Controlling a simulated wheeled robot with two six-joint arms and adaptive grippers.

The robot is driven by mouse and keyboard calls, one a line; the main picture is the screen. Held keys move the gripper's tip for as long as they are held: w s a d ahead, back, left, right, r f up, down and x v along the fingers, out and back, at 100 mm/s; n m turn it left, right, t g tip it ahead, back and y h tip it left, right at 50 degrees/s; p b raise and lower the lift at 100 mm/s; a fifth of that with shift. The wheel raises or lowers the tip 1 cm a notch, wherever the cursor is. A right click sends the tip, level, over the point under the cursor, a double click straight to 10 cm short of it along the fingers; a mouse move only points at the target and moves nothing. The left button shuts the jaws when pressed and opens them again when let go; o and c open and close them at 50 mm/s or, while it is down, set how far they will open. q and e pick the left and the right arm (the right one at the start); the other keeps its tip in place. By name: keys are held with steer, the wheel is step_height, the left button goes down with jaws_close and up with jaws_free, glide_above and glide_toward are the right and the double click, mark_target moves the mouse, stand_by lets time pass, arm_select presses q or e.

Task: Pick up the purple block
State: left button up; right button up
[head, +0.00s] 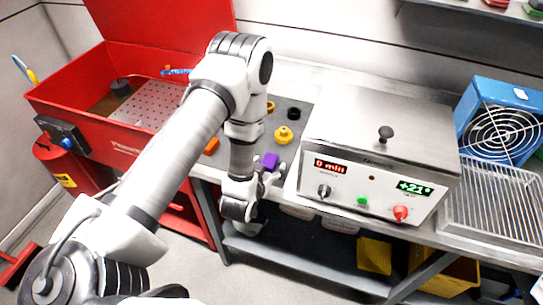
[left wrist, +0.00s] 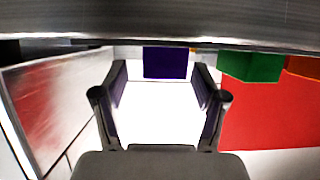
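The purple block (head: 270,160) is at the front of the grey mat on the bench, right by the fingertips of my left gripper (head: 266,176). In the left wrist view the purple block (left wrist: 165,62) shows at the far end of the fingers, centred between them. A gap shows on each side of it, so my left gripper (left wrist: 161,80) is open and not closed on the block. The block's upper edge is cut off by a dark bar across the view. My right gripper is not in view.
A heated bath (head: 380,140) stands just right of the gripper. A yellow part (head: 284,135), a black part (head: 294,113) and an orange block (head: 211,146) are on the mat. A red parts washer (head: 120,140) is at left. A green block (left wrist: 250,66) shows in the wrist view.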

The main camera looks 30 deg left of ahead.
mark_target(269, 162)
arm_select(q)
steer(key=shift+w+a+f+p, duration=0.1)
steer(key=shift+w+a+p, duration=0.2)
steer(key=shift+w, duration=0.35)
steer(key=shift+w+a+f+p, duration=0.1)
steer(key=shift+w+a+p, duration=0.1)
steer(key=shift+w+a, duration=0.3)
steer(key=shift+w+d+f, duration=0.1)
steer(key=shift+w+f, duration=0.15)
steer(key=shift+w, duration=0.15)
steer(key=shift+w+d+f, duration=0.1)
steer(key=shift+w+d, duration=0.05)
jaws_close()
